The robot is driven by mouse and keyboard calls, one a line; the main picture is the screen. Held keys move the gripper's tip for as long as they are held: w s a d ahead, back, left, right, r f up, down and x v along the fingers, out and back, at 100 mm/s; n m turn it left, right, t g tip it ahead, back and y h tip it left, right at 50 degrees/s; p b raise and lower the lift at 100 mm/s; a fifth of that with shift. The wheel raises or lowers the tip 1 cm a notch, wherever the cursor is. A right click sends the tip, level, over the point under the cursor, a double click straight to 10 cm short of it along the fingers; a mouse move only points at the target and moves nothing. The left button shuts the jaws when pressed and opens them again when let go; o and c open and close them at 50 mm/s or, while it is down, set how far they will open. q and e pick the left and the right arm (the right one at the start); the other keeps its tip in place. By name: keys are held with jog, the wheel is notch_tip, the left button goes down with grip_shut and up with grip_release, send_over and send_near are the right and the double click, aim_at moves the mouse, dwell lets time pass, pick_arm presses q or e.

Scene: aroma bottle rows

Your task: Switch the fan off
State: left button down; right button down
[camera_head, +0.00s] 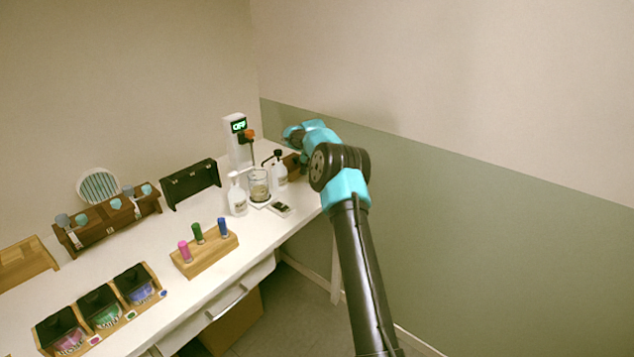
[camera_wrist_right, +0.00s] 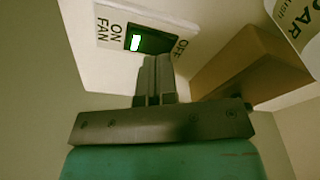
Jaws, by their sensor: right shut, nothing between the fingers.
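The fan switch (camera_wrist_right: 150,40) is in the right wrist view, a dark rocker on a white plate marked ON, FAN and OFF. A bright green-white light shows on the rocker near the ON mark. My right gripper (camera_wrist_right: 157,62) is shut and empty, its fingertips close to the rocker's edge on the OFF side; I cannot tell whether they touch. In the head view, my right arm reaches to the far end of the table and hides the switch. A round white thing with a slatted face, likely the fan (camera_head: 99,186), stands at the back left. My left gripper is not in view.
In the right wrist view a brown block (camera_wrist_right: 250,65) and a labelled white object (camera_wrist_right: 297,22) are close by. In the head view, pump bottles (camera_head: 237,195), a glass beaker (camera_head: 259,186) and a white tower (camera_head: 233,150) stand near my right arm. Racks and bins fill the table's left.

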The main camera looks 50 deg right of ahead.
jog(key=shift+f, duration=0.7)
dwell(0.5)
jog(key=shift+r, duration=3.55)
